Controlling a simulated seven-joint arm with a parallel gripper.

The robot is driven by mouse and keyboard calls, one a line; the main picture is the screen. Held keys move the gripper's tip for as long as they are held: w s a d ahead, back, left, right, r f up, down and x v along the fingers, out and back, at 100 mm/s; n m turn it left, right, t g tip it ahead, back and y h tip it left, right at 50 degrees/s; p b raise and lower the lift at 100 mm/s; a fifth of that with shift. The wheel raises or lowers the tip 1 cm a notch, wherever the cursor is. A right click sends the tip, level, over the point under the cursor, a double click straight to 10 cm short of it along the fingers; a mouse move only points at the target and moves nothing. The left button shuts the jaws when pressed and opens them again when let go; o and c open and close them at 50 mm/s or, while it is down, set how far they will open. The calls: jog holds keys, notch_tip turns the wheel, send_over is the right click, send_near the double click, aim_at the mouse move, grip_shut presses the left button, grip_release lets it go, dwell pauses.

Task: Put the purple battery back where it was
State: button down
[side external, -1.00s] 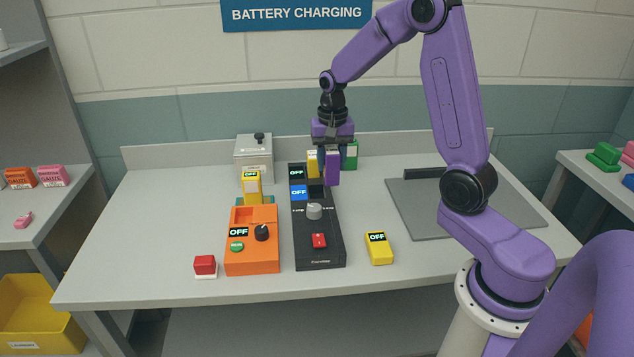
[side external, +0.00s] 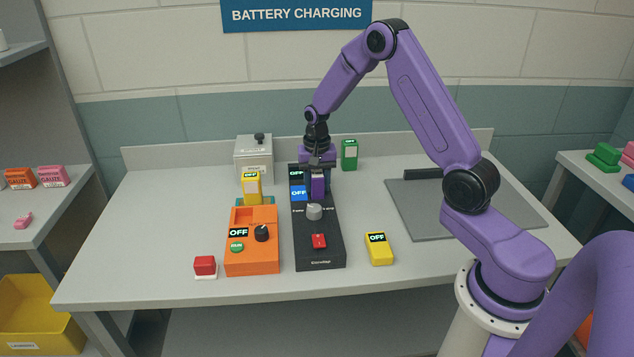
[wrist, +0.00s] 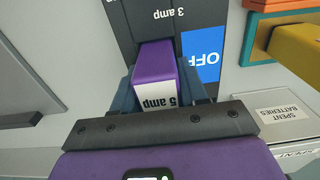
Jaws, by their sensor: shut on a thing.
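The purple battery (side external: 317,187), labelled "5 amp" in the wrist view (wrist: 155,68), is between the fingers of my gripper (side external: 317,174). My gripper, also in the wrist view (wrist: 160,92), is shut on it. The battery stands upright over the upper right part of the black charger (side external: 320,251), beside a blue OFF screen (side external: 298,193). Its lower end meets the charger; I cannot tell how deep it sits in a slot. The charger has a grey knob (side external: 314,211) and a red switch (side external: 319,241). My gripper hides the charger's far right part.
A red button (side external: 205,265) sits front left.

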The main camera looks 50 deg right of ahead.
jog(key=shift+f, duration=0.15)
jog(key=c, duration=0.6)
grip_release()
